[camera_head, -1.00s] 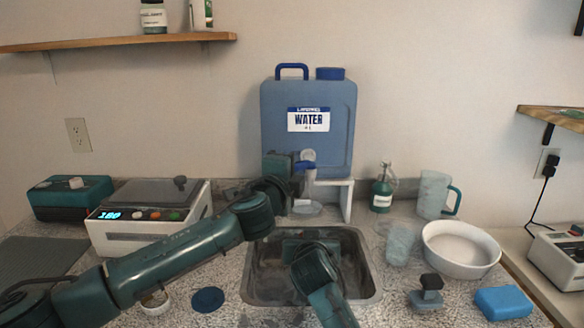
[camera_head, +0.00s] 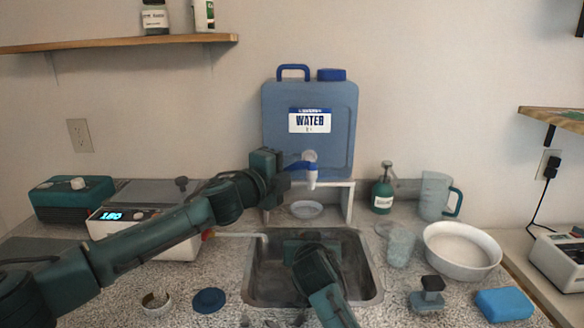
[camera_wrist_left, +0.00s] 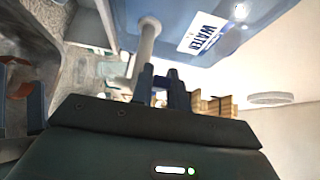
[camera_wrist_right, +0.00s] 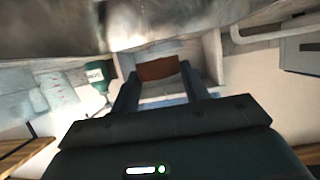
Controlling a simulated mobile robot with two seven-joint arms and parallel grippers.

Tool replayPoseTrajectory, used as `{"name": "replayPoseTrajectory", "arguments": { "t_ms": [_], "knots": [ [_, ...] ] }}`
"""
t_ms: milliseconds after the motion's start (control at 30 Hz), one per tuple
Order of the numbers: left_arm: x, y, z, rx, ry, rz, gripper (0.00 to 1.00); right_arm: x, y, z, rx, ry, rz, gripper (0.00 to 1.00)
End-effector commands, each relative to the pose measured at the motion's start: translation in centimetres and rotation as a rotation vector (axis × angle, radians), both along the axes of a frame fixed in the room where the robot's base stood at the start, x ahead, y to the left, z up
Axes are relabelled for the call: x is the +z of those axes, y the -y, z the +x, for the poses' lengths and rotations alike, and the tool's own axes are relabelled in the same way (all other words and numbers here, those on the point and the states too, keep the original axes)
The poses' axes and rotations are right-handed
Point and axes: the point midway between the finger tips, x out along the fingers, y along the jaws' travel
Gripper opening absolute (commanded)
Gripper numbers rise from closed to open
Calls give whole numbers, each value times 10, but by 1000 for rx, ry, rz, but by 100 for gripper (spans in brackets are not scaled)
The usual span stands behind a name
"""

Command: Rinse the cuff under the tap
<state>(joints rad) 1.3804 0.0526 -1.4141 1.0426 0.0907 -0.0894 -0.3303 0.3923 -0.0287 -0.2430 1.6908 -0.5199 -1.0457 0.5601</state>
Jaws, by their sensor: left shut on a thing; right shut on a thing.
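The blue water container (camera_head: 340,115) stands behind the sink (camera_head: 374,290), with a white tap (camera_head: 312,180) on its front. My left gripper (camera_head: 287,168) is at the tap, shut on its blue lever (camera_head: 302,166); its fingers also show in the left wrist view (camera_wrist_left: 165,88). I cannot make out a water stream below the spout. My right gripper (camera_wrist_right: 160,90) is low over the sink, in front of the tap. It is shut on a reddish-brown band (camera_wrist_right: 158,68), which looks like the cuff. The arm hides the band in the head view.
A small white dish (camera_head: 306,210) sits under the tap's stand. Right of the sink are a green bottle (camera_head: 382,190), a clear jug (camera_head: 433,195), a white bowl (camera_head: 462,268), a dark-handled block (camera_head: 428,298) and a blue sponge (camera_head: 505,304). A heating device (camera_head: 130,222) stands left.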

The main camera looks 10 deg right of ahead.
Motion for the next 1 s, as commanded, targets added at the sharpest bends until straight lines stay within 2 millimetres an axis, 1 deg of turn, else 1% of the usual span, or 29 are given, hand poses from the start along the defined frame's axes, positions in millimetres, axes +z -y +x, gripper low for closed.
{"name": "replayPoseTrajectory", "arguments": {
  "t_ms": [100,300,667,700,933,1000],
  "knots": [
    [-1,0,4,-71,2,3,0,0,0,0,0,0,0,24],
    [0,1,7,-148,0,2,0,0,0,0,0,0,0,24],
    [0,1,6,-163,-2,0,0,0,0,0,0,0,0,24],
    [0,1,6,-163,-2,0,18,0,0,0,0,0,0,24],
    [0,1,7,-162,-1,-1,36,0,0,0,0,0,0,24],
    [0,1,7,-162,-1,-1,38,0,0,0,0,0,0,24]
  ]
}}
